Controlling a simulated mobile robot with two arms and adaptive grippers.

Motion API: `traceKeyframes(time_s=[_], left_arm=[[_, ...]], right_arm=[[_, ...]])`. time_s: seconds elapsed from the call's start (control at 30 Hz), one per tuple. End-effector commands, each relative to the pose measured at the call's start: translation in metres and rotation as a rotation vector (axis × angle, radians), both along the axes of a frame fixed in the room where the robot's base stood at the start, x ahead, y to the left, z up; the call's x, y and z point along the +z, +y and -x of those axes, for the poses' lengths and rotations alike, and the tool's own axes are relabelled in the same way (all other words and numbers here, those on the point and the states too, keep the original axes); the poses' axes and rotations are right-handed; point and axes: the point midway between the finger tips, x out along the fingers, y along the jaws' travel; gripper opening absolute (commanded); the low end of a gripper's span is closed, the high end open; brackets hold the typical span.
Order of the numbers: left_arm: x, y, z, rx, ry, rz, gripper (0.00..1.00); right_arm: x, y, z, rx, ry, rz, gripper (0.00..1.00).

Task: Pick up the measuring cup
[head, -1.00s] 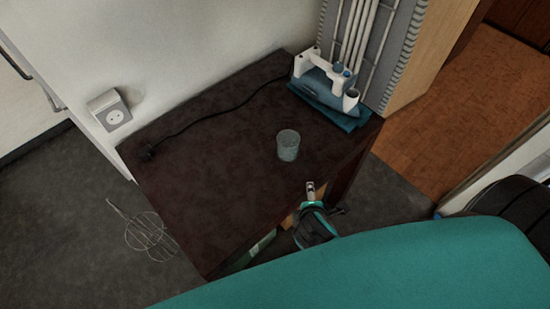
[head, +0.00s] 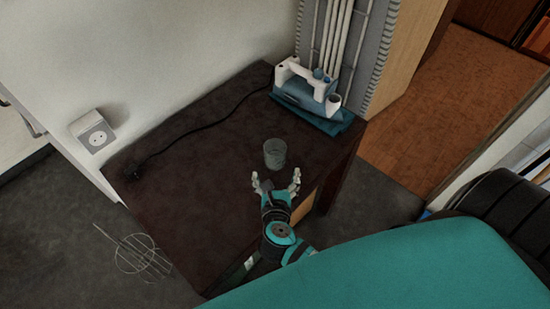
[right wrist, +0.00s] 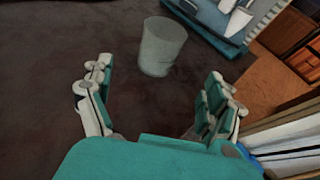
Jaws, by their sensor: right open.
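The measuring cup (head: 275,153) is a small, clear grey cup standing upright on the dark table, near its right side. In the right wrist view the cup (right wrist: 162,46) stands beyond the fingertips, a little above the middle of the gap between them. My right gripper (head: 276,180) is open and empty, with its fingers spread toward the cup on the near side and apart from it. In the right wrist view both fingers of the gripper (right wrist: 161,85) show wide apart. My left gripper is not in view.
A blue and white iron (head: 308,88) stands on a teal pad (head: 333,127) at the table's back right corner, its black cord (head: 200,127) running left. The dark table (head: 190,200) is otherwise clear. A wire rack (head: 137,256) lies on the floor at left.

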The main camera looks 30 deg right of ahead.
Motion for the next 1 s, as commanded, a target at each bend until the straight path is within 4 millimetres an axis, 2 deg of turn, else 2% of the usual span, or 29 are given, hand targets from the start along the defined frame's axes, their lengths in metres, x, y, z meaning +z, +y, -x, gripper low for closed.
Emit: traceKeyframes(time_s=[0.1, 0.23, 0.47, 0.8, 1.0], left_arm=[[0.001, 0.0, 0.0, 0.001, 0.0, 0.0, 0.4], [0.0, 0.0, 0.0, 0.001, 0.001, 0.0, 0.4], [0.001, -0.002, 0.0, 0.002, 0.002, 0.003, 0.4], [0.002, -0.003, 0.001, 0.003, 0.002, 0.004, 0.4], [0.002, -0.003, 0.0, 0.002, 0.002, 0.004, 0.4]], right_arm=[[-0.009, -0.012, -0.022, -0.001, -0.001, 0.001, 0.89], [-0.018, -0.021, -0.039, -0.001, -0.001, 0.001, 0.89], [-0.024, -0.027, -0.052, 0.0, 0.0, -0.001, 0.89], [-0.039, -0.046, -0.09, -0.001, 0.0, -0.003, 0.89], [-0.041, -0.047, -0.093, -0.001, 0.0, -0.003, 0.89]])
